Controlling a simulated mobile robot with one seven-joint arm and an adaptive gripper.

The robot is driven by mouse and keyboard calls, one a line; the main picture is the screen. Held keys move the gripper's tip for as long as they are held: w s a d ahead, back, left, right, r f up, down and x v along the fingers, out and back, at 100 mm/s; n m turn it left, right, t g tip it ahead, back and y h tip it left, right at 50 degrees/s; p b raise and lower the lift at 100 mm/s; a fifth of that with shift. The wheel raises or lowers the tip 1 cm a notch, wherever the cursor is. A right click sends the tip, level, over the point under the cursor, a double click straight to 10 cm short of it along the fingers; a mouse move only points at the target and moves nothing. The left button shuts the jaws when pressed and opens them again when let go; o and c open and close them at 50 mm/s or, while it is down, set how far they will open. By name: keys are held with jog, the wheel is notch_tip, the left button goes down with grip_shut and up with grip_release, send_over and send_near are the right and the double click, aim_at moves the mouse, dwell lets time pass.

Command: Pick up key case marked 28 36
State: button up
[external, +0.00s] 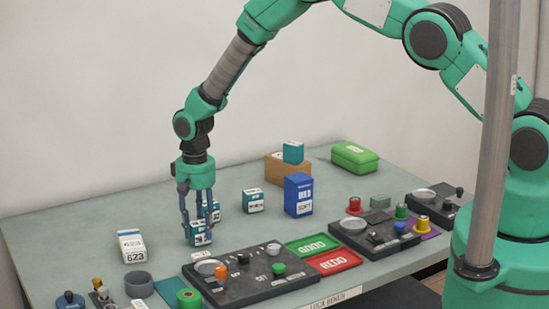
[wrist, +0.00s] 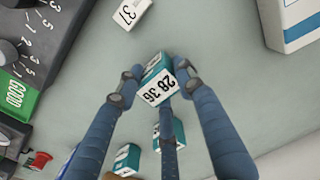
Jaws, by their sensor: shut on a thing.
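The key case marked 28 36 (wrist: 158,82) is a small teal and white block, its label readable in the wrist view. My gripper (wrist: 158,84) is shut on it, with fingers on both sides and a third finger behind. In the external view my gripper (external: 197,228) points down at the left middle of the bench, with a teal and white case (external: 201,240) between its fingertips. The case is at or very near the bench top; I cannot tell whether it touches.
Another teal and white case (external: 213,212) stands close behind my gripper, and one (external: 253,201) stands farther right. A white box marked 623 (external: 132,246) is to the left. A dark control panel (external: 245,285) lies in front. A blue box (external: 298,195) stands at right.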

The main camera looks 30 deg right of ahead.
aim_at(198, 223)
jog(key=shift+r, duration=4.95)
